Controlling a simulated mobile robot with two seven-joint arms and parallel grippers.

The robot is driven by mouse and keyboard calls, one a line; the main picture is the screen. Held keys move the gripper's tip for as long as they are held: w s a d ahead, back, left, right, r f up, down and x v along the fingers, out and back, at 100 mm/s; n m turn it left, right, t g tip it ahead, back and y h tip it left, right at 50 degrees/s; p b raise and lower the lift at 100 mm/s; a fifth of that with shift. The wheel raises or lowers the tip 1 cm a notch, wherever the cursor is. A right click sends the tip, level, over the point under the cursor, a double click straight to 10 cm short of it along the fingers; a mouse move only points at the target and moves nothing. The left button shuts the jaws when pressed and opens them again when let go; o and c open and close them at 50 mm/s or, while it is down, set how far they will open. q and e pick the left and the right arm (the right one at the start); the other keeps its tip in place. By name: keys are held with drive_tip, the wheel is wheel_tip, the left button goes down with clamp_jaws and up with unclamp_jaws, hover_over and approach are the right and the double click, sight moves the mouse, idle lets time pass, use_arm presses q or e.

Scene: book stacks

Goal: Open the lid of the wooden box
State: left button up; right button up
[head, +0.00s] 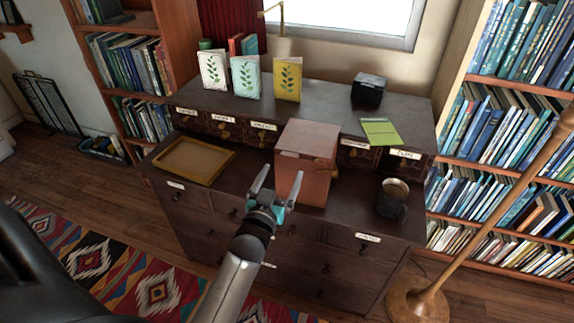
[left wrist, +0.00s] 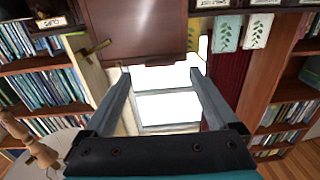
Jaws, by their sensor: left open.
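The reddish-brown wooden box (head: 312,179) stands on the lower top of the dark dresser. Its lid (head: 309,138) looks closed. My left gripper (head: 281,172) is open and empty, in front of the box's left front side, with its fingers pointing up toward it. The fingers cover part of the box's lower left front. In the left wrist view the box (left wrist: 140,25) shows at the top, beyond the fingertips (left wrist: 160,70), and nothing lies between the fingers. I cannot tell whether a finger touches the box. My right gripper is not in view.
A wooden tray (head: 194,160) lies left of the box and a dark mug (head: 391,202) stands right of it. Behind, on the raised shelf, are several upright cards, a black box (head: 369,90) and a green notepad (head: 380,132). A wooden pole stands at right.

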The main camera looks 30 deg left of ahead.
use_arm(q)
drive_tip(key=shift+b+x, duration=0.45)
drive_tip(key=shift+x, duration=2.1)
clamp_jaws()
